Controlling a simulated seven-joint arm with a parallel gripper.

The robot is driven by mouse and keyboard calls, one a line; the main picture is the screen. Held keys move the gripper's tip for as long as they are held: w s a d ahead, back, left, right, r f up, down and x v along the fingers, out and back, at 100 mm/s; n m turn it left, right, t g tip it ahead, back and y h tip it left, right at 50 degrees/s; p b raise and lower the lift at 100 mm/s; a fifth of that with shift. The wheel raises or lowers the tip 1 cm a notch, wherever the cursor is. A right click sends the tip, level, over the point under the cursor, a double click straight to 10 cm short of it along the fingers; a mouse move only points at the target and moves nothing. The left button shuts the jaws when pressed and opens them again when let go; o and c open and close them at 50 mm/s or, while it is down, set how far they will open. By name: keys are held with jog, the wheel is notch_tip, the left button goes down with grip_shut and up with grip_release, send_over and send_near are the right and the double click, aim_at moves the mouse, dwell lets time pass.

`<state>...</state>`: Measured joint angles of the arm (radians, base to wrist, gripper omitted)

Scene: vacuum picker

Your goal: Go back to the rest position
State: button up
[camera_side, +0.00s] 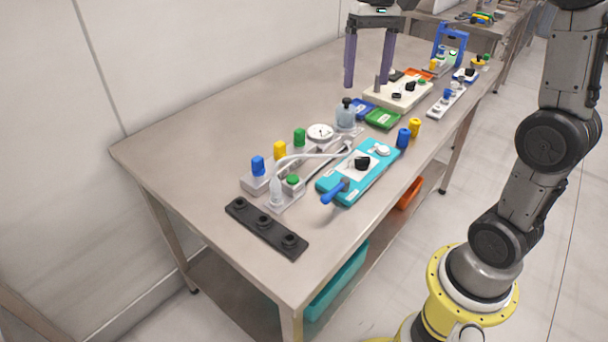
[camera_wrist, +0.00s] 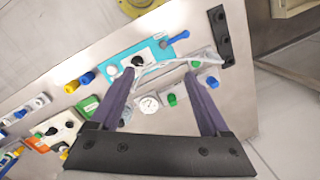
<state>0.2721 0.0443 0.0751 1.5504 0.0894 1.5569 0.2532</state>
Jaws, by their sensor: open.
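My gripper (camera_side: 369,68) is open and empty, with its two long purple fingers pointing down above the far middle of the steel table (camera_side: 200,110). In the wrist view my gripper (camera_wrist: 157,82) shows its fingers spread wide, framing the gauge and hose area below. The teal vacuum unit (camera_side: 334,193) lies on the table with a blue handle at its near end and a pale hose running to the grey fixture. It also shows in the wrist view (camera_wrist: 112,58). Nothing is between the fingertips.
A grey fixture carries blue, yellow and green caps (camera_side: 280,150) and a round gauge (camera_side: 320,132). Blue and yellow cylinders (camera_side: 403,138) stand near the right edge. The table's left side is clear.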

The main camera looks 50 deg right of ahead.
jog(key=s+a+n+t, duration=0.3)
jog(key=s+a, duration=0.3)
jog(key=s, duration=0.4)
jog(key=s+a+f+n+t+h, duration=0.1)
jog(key=s+f+n+t, duration=0.2)
jog(key=s+f, duration=0.3)
jog(key=shift+f, duration=0.7)
